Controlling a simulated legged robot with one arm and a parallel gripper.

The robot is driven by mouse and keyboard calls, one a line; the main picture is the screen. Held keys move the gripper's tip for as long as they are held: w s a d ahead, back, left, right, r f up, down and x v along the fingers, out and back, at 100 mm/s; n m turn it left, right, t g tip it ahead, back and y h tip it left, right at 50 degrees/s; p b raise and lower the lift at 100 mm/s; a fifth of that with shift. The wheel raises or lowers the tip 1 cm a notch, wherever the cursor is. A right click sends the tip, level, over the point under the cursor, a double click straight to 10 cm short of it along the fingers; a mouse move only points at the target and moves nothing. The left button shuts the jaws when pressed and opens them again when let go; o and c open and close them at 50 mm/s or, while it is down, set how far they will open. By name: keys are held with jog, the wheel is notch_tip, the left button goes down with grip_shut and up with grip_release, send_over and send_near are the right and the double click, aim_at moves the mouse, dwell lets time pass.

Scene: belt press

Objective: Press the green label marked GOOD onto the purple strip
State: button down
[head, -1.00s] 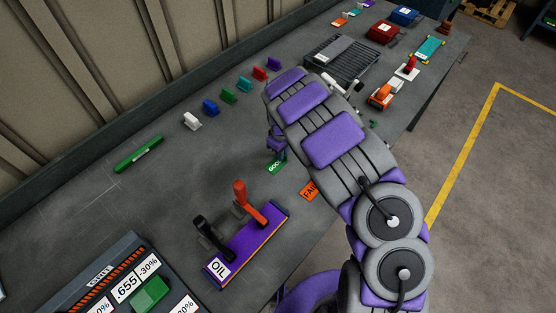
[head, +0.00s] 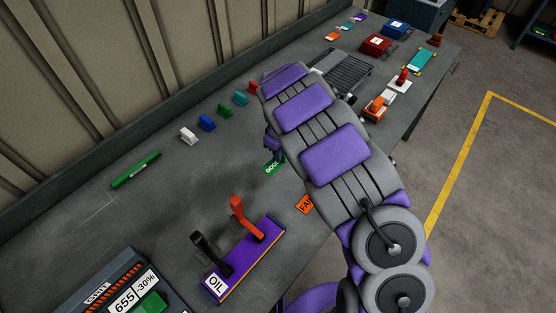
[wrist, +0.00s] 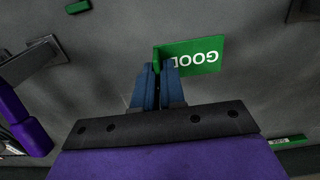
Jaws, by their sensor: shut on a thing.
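The green label marked GOOD (head: 273,169) is in my gripper (head: 271,145), above or at the grey bench; the gap is hard to tell. In the wrist view, my gripper (wrist: 158,75) is shut on the left end of the label (wrist: 205,52), on a small upright green tab. The rest of the label sticks out to the right, lettering upside down. The purple strip (head: 258,250) lies on the bench nearer me, to the lower left of my gripper in the head view. It has a white OIL label (head: 214,285) at its left end.
A black lever (head: 207,252) and an orange lever (head: 246,217) rise from the strip. An orange FAIL label (head: 304,204) lies at the bench edge. A green bar (head: 136,169) and several coloured tabs (head: 207,123) stand towards the wall.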

jog(key=shift+d+r, duration=0.15)
jog(key=shift+r, duration=1)
